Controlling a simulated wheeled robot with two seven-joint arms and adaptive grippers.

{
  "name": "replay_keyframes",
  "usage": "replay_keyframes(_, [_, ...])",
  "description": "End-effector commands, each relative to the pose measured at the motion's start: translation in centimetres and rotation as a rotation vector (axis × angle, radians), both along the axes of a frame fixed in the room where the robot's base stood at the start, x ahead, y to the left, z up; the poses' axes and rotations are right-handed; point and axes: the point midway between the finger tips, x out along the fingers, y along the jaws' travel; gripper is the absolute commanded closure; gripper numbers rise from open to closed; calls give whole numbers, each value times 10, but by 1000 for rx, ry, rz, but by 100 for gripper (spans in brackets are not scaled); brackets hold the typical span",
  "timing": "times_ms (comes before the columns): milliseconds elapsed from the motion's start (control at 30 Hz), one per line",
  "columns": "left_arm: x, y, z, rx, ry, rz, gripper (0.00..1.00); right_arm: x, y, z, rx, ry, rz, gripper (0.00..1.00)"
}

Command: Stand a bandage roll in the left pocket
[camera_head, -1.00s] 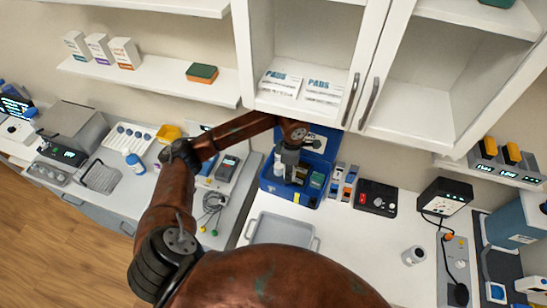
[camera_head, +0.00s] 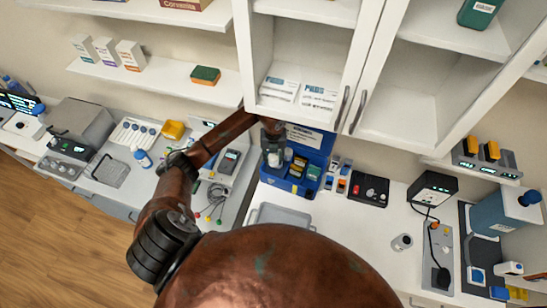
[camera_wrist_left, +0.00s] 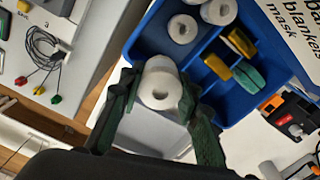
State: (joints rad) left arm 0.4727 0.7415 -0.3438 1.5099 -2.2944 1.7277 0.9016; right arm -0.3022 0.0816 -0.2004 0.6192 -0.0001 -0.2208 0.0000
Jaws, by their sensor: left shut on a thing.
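In the head view the left gripper (camera_head: 272,156) is at the left side of the open blue kit box (camera_head: 308,191). In the wrist view the held roll overlaps the box's near left corner; its height above the rim is unclear. Two more white rolls (camera_wrist_left: 183,28) (camera_wrist_left: 218,11) stand in the box's left part. Yellow packs (camera_wrist_left: 242,42) and a teal pack (camera_wrist_left: 250,77) lie in other compartments. My right gripper is not in view.
A grey tray (camera_head: 283,216) lies in front of the box. A black device (camera_head: 369,189) and small coloured items stand to its right. Cables (camera_head: 215,197) lie to the left. The cabinet (camera_head: 305,43) hangs above and behind.

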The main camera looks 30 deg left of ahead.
Motion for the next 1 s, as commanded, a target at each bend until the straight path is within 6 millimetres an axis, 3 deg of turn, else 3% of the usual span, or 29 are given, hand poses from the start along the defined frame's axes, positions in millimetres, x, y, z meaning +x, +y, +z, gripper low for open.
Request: replay_keyframes(1000, [0, 0, -69, 0, 1, -3, 91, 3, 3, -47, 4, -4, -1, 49])
